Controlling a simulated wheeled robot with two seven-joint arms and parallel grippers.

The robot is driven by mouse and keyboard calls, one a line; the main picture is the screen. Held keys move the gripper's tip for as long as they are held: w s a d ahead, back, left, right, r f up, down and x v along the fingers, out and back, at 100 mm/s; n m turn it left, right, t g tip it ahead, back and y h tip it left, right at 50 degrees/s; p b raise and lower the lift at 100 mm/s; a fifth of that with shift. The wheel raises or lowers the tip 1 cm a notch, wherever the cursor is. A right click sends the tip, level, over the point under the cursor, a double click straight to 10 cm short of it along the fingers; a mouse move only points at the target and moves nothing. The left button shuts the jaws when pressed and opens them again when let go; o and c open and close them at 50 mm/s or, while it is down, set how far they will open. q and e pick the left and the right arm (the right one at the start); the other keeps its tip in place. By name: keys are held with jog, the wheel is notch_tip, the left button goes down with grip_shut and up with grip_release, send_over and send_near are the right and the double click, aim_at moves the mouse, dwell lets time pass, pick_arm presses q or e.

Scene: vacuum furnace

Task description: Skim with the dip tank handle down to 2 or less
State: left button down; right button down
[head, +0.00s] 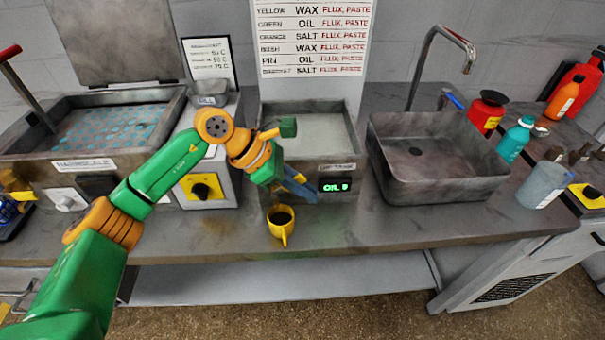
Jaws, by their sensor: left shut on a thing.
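The dip tank (348,141) is a grey open box in the middle of the bench, filled with pale grey liquid. Its green display (335,187) reads OIL and a digit too small to be sure of. My left gripper (298,187) is at the tank's front face, left of the display, shut on what appears to be the dip tank handle. The handle is mostly hidden by the gripper and wrist. A yellow mug (282,236) with dark contents stands on the bench just below the gripper. My right gripper is out of view.
A chart (312,40) stands behind. The bench front is mostly clear.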

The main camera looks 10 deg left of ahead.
pick_arm(q)
notch_tip(320, 180, down, 3)
jog(key=g+y, duration=0.1)
jog(key=y, duration=0.5)
jog(key=shift+a+f+g, duration=0.1)
jog(key=shift+f+g, duration=0.1)
jog(key=shift+g, duration=0.2)
jog(key=shift+s+a+f+y, duration=0.2)
jog(key=shift+f+y, duration=0.25)
jog(key=shift+y, duration=0.45)
jog(key=shift+a+f, duration=0.1)
jog(key=c, duration=0.9)
grip_release()
jog(key=shift+c, duration=0.2)
jog(key=shift+w, duration=0.1)
